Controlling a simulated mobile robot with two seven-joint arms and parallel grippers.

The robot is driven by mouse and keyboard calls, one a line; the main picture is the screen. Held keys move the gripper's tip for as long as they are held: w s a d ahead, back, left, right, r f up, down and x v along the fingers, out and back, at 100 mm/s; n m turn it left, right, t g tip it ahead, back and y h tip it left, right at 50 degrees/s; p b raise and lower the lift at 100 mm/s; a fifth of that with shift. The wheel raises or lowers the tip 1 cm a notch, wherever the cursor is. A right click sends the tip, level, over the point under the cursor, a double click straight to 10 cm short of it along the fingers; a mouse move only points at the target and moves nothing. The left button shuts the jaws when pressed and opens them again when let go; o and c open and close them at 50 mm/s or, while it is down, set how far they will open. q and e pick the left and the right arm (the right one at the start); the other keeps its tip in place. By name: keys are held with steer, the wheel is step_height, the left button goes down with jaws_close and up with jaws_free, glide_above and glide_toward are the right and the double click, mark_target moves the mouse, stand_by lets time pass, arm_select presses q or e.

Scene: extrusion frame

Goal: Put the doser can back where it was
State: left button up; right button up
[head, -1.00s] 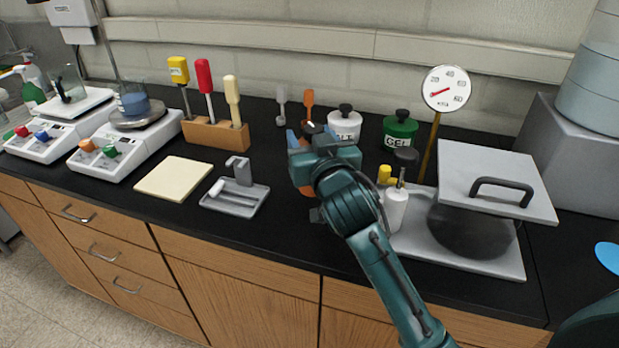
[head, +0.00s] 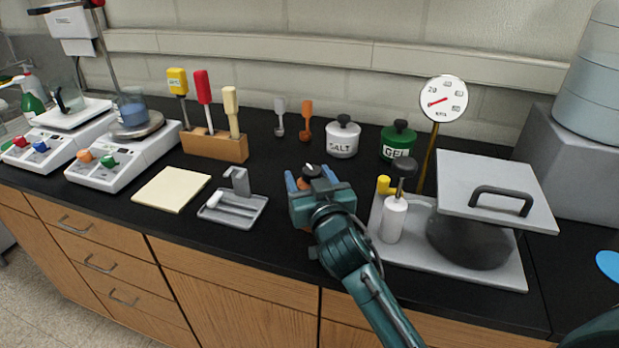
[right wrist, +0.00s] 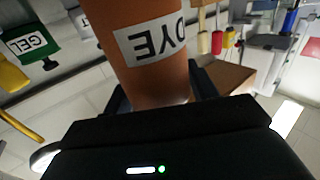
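An orange can (right wrist: 160,76) labelled DYE stands large between the fingers of my right gripper (head: 311,178), its label upside down in the right wrist view. I take it to be the doser can. In the head view only its dark knob (head: 312,170) and a bit of orange show; the hand hides the rest. My right gripper is shut on the can, over the black bench between the small grey tray and the larger grey tray. I cannot tell whether the can touches the bench. My left gripper is not in view.
A white SALT jar (head: 343,137) and a green GEL jar (head: 398,140) stand behind the hand. A white pump bottle (head: 394,218) and a lidded dark pot (head: 466,240) stand on the larger tray (head: 455,272) at right. The small tray (head: 233,210) is left.

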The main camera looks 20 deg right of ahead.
steer(key=o, duration=0.3)
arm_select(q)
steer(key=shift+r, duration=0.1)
arm_select(e)
steer(key=shift+s+r, duration=0.1)
steer(key=shift+r, duration=0.05)
arm_select(q)
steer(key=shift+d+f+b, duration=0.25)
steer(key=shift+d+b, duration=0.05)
steer(key=shift+b, duration=0.5)
arm_select(e)
steer(key=s, duration=1.1)
steer(key=shift+s, duration=0.4)
